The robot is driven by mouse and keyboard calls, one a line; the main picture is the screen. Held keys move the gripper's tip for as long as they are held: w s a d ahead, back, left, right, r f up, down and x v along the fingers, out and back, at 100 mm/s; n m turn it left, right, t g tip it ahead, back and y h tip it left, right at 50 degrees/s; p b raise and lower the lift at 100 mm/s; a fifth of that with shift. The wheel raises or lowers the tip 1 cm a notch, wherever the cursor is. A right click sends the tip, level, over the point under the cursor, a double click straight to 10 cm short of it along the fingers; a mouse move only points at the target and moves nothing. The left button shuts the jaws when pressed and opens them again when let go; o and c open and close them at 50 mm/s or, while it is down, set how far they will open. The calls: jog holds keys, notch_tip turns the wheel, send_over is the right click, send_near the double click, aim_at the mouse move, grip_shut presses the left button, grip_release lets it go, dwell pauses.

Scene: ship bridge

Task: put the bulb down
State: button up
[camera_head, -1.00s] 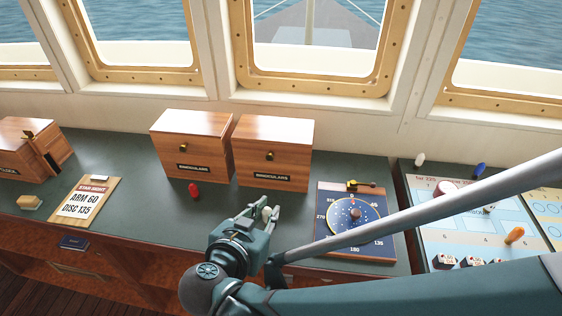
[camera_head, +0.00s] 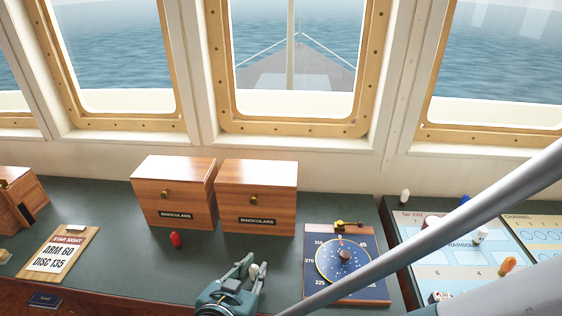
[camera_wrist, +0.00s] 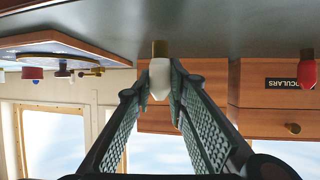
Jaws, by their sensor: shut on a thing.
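The bulb (camera_wrist: 159,82) has a pale white glass and a brass base (camera_wrist: 160,49). In the wrist view, which is upside down, it sits between the fingertips of my gripper (camera_wrist: 159,88). My gripper is shut on the white glass, and the brass base points to the green desk top (camera_wrist: 215,20). I cannot tell whether the base touches the desk. In the head view my gripper (camera_head: 252,270) is low in the picture, in front of the right binoculars box, with the pale bulb (camera_head: 262,270) at its tips.
Two wooden binoculars boxes (camera_head: 257,197) stand behind my gripper. A red bulb (camera_head: 175,240) stands on the desk to the left. A blue compass dial board (camera_head: 347,283) lies to the right, with a chart panel (camera_head: 418,236) beyond. A star sight card (camera_head: 57,250) lies far left. Bare desk surrounds my gripper.

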jog(key=shift+f, duration=0.65)
jog(key=shift+f+b, duration=0.2)
jog(key=shift+b, duration=0.15)
jog(key=o, duration=0.8)
jog(key=shift+c, duration=0.2)
jog(key=shift+r, duration=0.25)
jog(key=p+v, duration=0.3)
jog(key=v, duration=0.9)
jog(key=shift+w+d, duration=0.1)
